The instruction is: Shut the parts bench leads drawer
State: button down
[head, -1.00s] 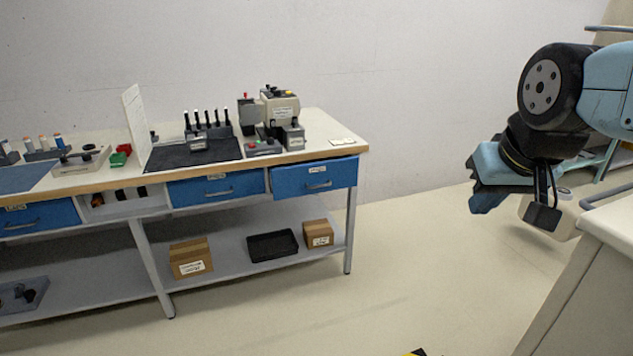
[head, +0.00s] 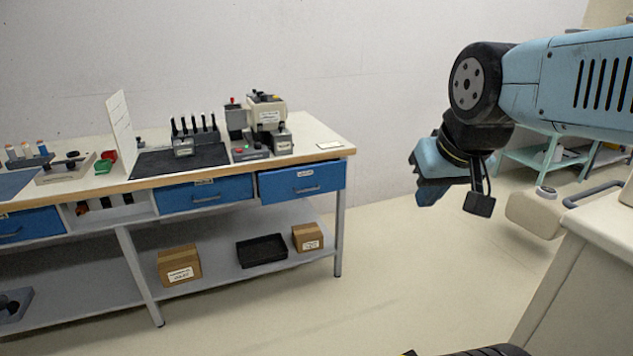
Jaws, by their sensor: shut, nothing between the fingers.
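The parts bench (head: 85,191) stands at left and centre with blue drawers under its top. The rightmost drawer (head: 282,188) stands a little out from the bench front. The drawer to its left (head: 180,199) looks flush. Their labels are too small to read, so I cannot tell by name which is the leads drawer. My gripper (head: 427,193) is shut and empty, held in the air to the right of the bench, well apart from the drawers. Its fingertips point down and left.
A pale cabinet or cart (head: 590,255) with a grey handle stands close at right, below my arm. A green-legged table (head: 535,160) is behind. Cardboard boxes (head: 180,266) and a black tray (head: 262,251) sit on the bench's lower shelf. Open floor lies before the bench.

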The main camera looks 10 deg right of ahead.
aim_at(282, 184)
jog(key=i, duration=0.9)
jog(key=z, duration=0.05)
